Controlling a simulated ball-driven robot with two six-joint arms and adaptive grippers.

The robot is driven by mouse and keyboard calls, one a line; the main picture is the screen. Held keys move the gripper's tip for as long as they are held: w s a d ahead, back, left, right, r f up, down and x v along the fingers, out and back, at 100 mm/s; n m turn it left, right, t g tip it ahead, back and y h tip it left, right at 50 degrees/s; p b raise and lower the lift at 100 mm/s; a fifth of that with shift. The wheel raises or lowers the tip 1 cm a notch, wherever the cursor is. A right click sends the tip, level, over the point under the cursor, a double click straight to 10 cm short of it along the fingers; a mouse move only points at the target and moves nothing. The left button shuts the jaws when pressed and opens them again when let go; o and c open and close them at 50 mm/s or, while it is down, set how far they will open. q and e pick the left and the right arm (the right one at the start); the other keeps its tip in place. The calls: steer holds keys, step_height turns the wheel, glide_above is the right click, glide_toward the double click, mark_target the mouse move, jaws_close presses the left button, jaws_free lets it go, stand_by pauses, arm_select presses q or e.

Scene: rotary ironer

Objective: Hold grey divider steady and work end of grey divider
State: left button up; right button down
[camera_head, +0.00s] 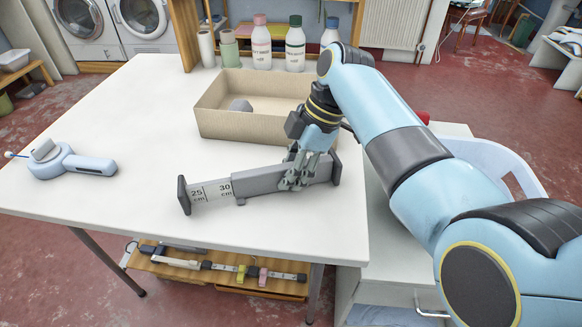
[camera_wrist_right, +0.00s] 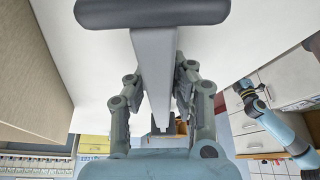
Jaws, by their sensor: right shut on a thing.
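The grey divider (camera_head: 262,182) is a telescoping bar with dark end plates and the marks 25 cm and 30 cm on its lighter left section. It lies lengthwise over the front right of the white table; whether it touches the tabletop is unclear. My right gripper (camera_head: 305,172) is shut on its thicker right section, with the right end plate (camera_head: 336,167) sticking out beyond the fingers. In the right wrist view, the fingers flank the divider (camera_wrist_right: 153,60) on both sides. An arm that looks like my left one shows at the right there; its gripper (camera_wrist_right: 245,90) is small and unclear.
An open cardboard box (camera_head: 240,124) holding a grey round item stands just behind the divider. A light blue handled device (camera_head: 75,163) lies at the table's left. Several bottles (camera_head: 262,45) stand at the back. The table (camera_head: 130,225) is bare at front left.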

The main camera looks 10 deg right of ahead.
steer(key=shift+f, duration=0.1)
stand_by(0.4)
steer(key=c, duration=1.4)
jaws_free()
steer(key=shift+r+p, duration=0.3)
steer(key=shift+p, duration=0.35)
jaws_close()
